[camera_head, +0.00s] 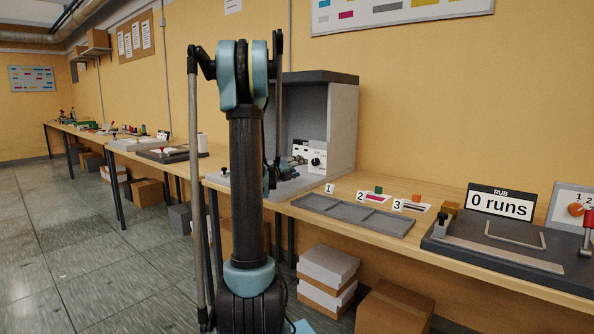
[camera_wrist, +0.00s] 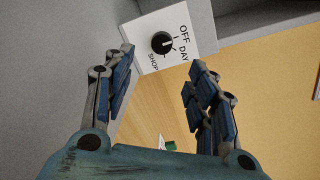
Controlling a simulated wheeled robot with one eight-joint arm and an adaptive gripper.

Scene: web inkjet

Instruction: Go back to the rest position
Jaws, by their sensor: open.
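My gripper (camera_wrist: 162,85) is open and empty in the wrist view, its two blue-padded fingers spread apart. A white panel with a black rotary knob (camera_wrist: 162,43) and the words OFF, DAY and SHOP lies beyond the fingertips, apart from them as far as I can see. In the head view the same knob (camera_head: 316,162) shows inside a grey open-fronted booth (camera_head: 342,125) on the bench. My arm stands upright in front of the booth and hides its left part.
The wooden bench (camera_head: 345,187) runs along the yellow wall. A grey tray (camera_head: 355,214) with places numbered 1, 2 and 3 lies right of the booth. A dark rig with a "0 runs" sign (camera_head: 501,204) stands farther right. Boxes (camera_head: 328,266) sit underneath. Floor at left is clear.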

